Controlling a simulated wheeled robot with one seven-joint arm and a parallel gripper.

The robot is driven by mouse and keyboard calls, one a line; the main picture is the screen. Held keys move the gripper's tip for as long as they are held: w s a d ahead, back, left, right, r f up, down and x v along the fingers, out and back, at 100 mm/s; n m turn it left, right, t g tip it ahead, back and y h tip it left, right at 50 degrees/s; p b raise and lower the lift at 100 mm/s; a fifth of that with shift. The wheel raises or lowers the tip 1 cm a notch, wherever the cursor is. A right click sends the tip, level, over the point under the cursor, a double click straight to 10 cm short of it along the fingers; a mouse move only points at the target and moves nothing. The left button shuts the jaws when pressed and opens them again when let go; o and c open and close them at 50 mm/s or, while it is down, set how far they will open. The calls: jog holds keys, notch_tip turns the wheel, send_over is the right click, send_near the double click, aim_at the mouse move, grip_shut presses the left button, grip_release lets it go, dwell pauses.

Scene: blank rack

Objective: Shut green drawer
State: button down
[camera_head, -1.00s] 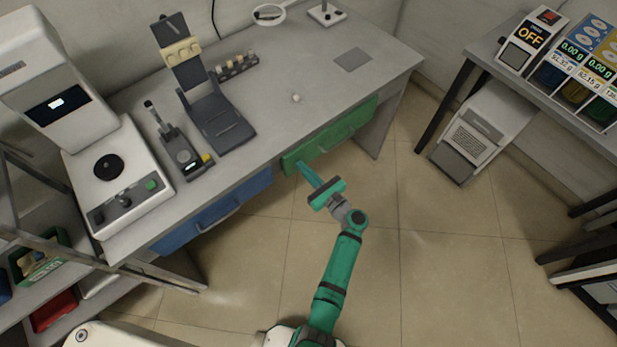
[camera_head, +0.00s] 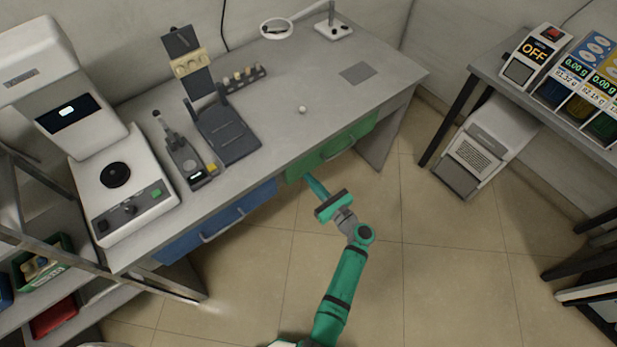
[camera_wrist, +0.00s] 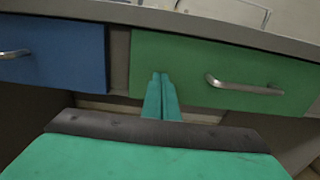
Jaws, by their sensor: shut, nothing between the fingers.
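The green drawer (camera_head: 331,149) is under the right part of the grey desk. Its front looks about flush below the desk's edge. In the wrist view the green drawer front (camera_wrist: 190,92) shows with a metal handle (camera_wrist: 243,86) on its right half. My gripper (camera_head: 309,180) is at the left end of the green front. In the wrist view my gripper (camera_wrist: 161,76) has both green fingers together, with tips over the lower left part of the front. Whether they touch it I cannot tell. Nothing is between them.
A blue drawer (camera_head: 217,221) is to the left under the same desk (camera_head: 290,135). The desk holds a microscope-like device (camera_head: 122,186), a black stand (camera_head: 224,131) and small items. Floor (camera_head: 440,255) is open to the right. A second table (camera_head: 487,60) stands at the right.

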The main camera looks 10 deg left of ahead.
jog(key=v, duration=1.1)
jog(key=shift+s, duration=0.25)
jog(key=s+f+n+g+h, duration=0.1)
jog(key=s+f+n+h, duration=0.1)
jog(key=s+f+h, duration=0.35)
jog(key=s+d+f+n+h, duration=0.2)
jog(key=s+f+n+h, duration=0.15)
jog(key=s, duration=0.45)
jog(key=s+d+f+n+h, duration=0.25)
jog(key=s+n, duration=0.25)
jog(key=s, duration=0.3)
jog(key=s+r+n+t, duration=0.1)
jog(key=s+r+n, duration=0.2)
jog(key=r, duration=0.6)
jog(key=s+a+r+n+t+h, duration=0.1)
jog(key=s+r+n+t, duration=0.1)
jog(key=s+r+n, duration=0.2)
jog(key=s+a+r+n+t+h, duration=0.1)
jog(key=s+r+n, duration=0.3)
jog(key=r+n, duration=0.4)
notch_tip(320, 180, up, 8)
jog(key=shift+a+f+n+t, duration=0.2)
jog(key=shift+n+t, duration=0.15)
jog(key=shift+t, duration=0.05)
jog(key=shift+s, duration=0.1)
